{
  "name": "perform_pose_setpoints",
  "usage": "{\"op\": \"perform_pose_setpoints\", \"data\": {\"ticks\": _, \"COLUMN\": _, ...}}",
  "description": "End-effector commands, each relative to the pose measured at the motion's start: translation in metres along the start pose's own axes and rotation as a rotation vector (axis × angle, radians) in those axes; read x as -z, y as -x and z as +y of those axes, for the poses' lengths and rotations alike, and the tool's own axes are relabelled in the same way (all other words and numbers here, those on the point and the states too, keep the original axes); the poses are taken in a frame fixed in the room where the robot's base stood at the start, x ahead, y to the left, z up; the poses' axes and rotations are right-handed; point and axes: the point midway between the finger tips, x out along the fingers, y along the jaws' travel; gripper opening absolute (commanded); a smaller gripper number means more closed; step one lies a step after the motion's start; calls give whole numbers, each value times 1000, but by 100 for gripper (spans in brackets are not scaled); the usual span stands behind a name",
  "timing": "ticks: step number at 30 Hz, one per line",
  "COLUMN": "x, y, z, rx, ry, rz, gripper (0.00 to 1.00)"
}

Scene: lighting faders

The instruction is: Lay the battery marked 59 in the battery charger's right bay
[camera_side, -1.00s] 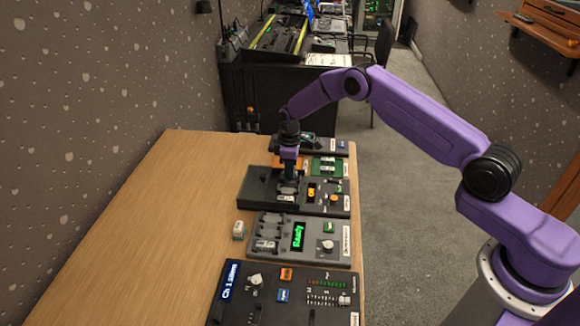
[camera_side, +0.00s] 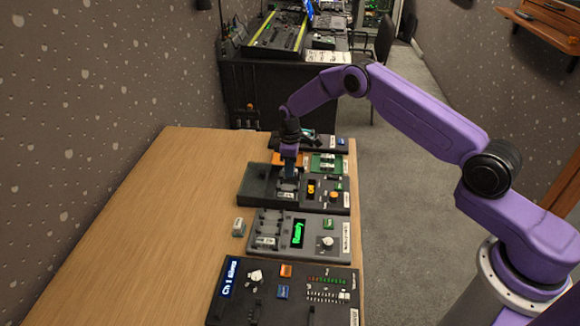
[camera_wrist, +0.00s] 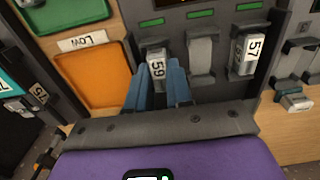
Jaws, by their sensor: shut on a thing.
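The battery marked 59 (camera_wrist: 157,68) is between the blue fingers of my gripper (camera_wrist: 158,88) in the wrist view. My gripper is shut on it. The battery is at the end bay nearest the orange tray; I cannot tell if it rests on the bay floor. The battery charger (camera_wrist: 215,25) has an empty middle bay (camera_wrist: 201,60) beside it, and a battery marked 57 (camera_wrist: 247,48) lies in the far bay. In the side view my gripper (camera_side: 287,175) is down over the dark charger (camera_side: 258,186), hiding part of its bays.
An orange tray labelled LOW (camera_wrist: 88,88) and a green tray (camera_wrist: 72,12) lie beside the charger. The table's left side (camera_side: 150,230) is clear.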

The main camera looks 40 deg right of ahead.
Motion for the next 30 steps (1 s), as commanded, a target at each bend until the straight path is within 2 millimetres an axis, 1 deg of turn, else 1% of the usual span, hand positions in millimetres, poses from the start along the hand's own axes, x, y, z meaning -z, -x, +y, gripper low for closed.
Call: {"op": "perform_pose_setpoints", "data": {"ticks": 30, "x": 0, "y": -8, "z": 0, "rx": 0, "ry": 0, "rz": 0, "gripper": 0}}
